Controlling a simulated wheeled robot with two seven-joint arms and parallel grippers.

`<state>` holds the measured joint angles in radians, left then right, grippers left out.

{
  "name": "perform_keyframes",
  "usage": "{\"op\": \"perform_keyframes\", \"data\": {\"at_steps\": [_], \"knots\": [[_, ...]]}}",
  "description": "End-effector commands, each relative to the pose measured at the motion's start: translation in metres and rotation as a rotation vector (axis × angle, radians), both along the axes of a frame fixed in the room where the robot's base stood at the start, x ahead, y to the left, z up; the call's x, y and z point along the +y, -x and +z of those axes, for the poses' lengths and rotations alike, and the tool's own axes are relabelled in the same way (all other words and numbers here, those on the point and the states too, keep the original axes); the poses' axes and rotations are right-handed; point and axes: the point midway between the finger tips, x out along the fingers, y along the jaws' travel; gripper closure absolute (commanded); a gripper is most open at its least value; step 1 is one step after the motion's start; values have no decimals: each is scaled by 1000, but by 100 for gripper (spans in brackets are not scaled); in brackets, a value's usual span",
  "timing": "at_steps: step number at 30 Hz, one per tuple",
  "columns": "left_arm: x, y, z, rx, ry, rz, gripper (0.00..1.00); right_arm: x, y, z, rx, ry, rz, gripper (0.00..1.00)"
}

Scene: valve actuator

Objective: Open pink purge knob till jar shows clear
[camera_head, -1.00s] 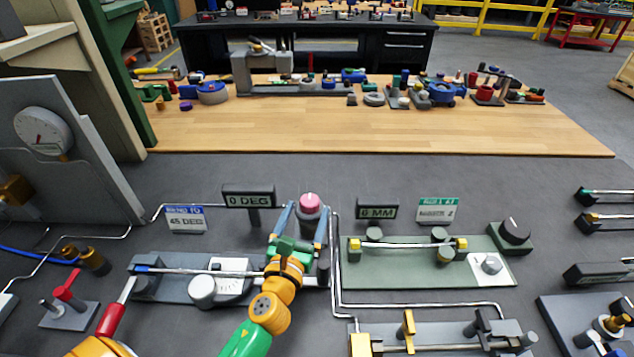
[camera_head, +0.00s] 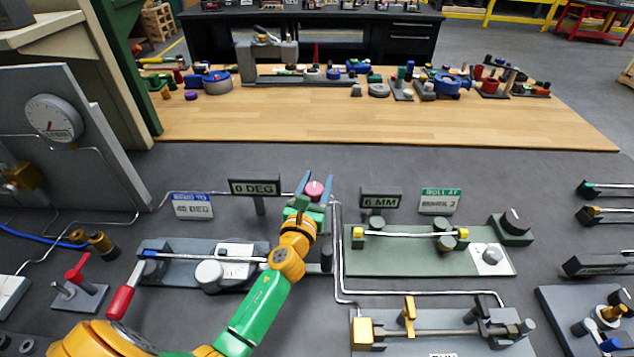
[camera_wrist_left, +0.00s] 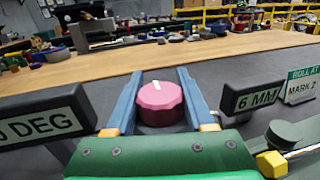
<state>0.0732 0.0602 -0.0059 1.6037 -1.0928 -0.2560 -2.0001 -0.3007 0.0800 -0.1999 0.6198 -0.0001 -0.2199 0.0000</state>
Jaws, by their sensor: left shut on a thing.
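The pink knob (camera_head: 314,190) stands upright behind the left grey fixture. In the left wrist view the pink knob (camera_wrist_left: 160,103) shows a white mark on its top. My left gripper (camera_head: 315,184) has its two blue fingers on either side of the knob and is shut on it; the fingers also show in the left wrist view (camera_wrist_left: 160,90). I cannot make out a jar. My right gripper is not in view.
Displays read 0 DEG (camera_head: 254,187) and 6 MM (camera_head: 380,199). A green fixture (camera_head: 400,262) stands right of my arm. A red-handled lever (camera_head: 122,301) is close to my arm at left. A round gauge (camera_head: 53,119) is on the grey panel. The wooden table (camera_head: 370,128) has clear room.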

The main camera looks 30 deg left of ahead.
Motion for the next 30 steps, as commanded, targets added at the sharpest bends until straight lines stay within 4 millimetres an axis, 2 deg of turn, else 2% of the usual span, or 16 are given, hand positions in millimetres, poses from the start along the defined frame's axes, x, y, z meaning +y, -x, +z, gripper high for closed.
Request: {"op": "perform_keyframes", "data": {"at_steps": [8, 17, 23, 30], "knots": [[-1, 0, 1, 1, -4, -48, 100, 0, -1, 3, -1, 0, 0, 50], [-5, 0, -1, 3, -10, -260, 100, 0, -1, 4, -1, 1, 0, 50], [-10, 0, -6, 3, -8, -444, 100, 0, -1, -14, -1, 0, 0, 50], [-16, 2, -9, 0, -7, -646, 100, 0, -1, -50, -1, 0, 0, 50]]}}
